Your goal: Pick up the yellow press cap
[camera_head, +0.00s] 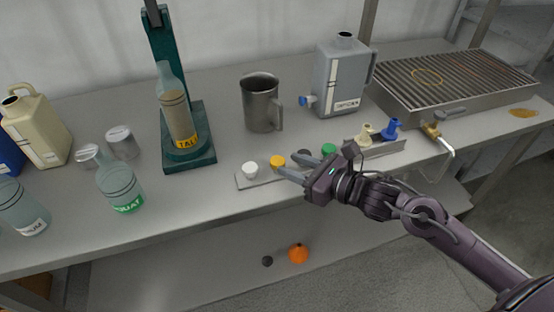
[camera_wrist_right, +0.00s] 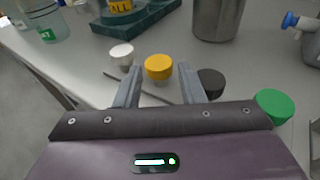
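The yellow press cap (camera_head: 278,162) sits in a row of caps on a low grey strip at the table's front. In the right wrist view the yellow cap (camera_wrist_right: 158,67) lies ahead of and between the two finger tips, with no contact that I can see. My right gripper (camera_head: 291,166) is open and empty, its fingers pointing left at the cap; it also shows in the right wrist view (camera_wrist_right: 158,72). My left gripper is not in view.
A white cap (camera_head: 250,169) is left of the yellow one; a black cap (camera_wrist_right: 210,82) and a green cap (camera_head: 329,150) are to its right. A steel jug (camera_head: 260,103) and a green stand (camera_head: 190,155) are behind. An orange round thing (camera_head: 298,253) lies below the table.

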